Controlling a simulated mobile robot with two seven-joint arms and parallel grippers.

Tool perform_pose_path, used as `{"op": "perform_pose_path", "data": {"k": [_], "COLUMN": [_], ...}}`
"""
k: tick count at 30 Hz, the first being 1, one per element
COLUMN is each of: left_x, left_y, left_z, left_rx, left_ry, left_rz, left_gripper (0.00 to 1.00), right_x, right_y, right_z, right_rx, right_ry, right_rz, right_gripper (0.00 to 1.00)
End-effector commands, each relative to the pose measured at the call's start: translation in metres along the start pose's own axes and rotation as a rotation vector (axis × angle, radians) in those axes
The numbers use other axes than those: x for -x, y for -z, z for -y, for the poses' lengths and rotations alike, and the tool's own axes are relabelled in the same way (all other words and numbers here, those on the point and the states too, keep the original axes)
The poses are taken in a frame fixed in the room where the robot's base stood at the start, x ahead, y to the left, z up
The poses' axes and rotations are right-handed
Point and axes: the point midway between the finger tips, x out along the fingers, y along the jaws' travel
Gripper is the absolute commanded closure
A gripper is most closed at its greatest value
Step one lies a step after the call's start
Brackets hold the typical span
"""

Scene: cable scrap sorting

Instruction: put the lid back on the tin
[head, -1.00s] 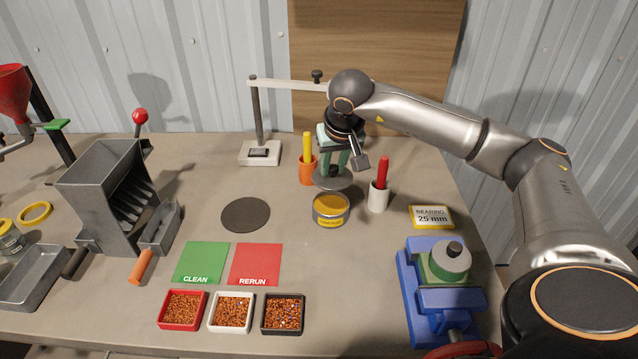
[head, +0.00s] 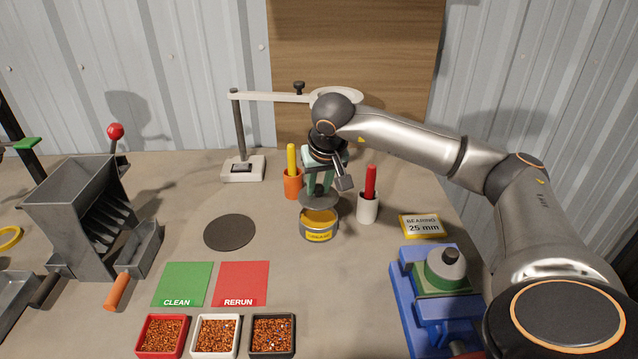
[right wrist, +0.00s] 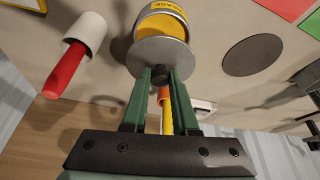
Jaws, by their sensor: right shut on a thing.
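The tin (head: 319,229) stands upright and open on the table, with yellow content inside and a yellow label on its side. It also shows in the right wrist view (right wrist: 181,13). The lid (head: 317,203) is a grey disc with a dark knob. My right gripper (right wrist: 161,74) is shut on the lid's knob and holds the lid above the tin, toward its far side. In the right wrist view the lid (right wrist: 150,54) overlaps part of the tin's opening; whether they touch I cannot tell. My left gripper is not in view.
An orange cup with a yellow marker (head: 292,185) and a white cup with a red marker (head: 367,207) stand close on either side. A dark round mat (head: 230,232) lies left. A magnifier stand (head: 239,130) is behind. A blue vise (head: 409,300) stands front right.

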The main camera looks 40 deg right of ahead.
Motion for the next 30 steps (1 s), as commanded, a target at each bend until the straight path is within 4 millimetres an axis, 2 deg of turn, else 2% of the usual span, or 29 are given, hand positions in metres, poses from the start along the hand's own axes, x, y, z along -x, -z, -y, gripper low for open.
{"op": "perform_pose_path", "data": {"k": [1, 8, 15, 30], "left_x": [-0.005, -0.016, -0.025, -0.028], "left_y": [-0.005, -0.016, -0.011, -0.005], "left_z": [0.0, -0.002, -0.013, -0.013], "left_rx": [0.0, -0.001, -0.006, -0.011], "left_ry": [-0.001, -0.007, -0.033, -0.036], "left_rz": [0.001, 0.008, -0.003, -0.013], "left_gripper": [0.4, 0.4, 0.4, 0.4], "right_x": [-0.007, -0.024, -0.04, -0.046], "right_y": [-0.003, -0.01, -0.017, -0.019], "right_z": [0.0, 0.0, 0.0, 0.0], "right_rx": [0.0, 0.0, 0.0, 0.0], "right_ry": [0.0, 0.0, 0.0, 0.0], "right_rz": [0.0, 0.0, 0.0, 0.0], "right_gripper": [1.0, 1.0, 1.0, 1.0]}}
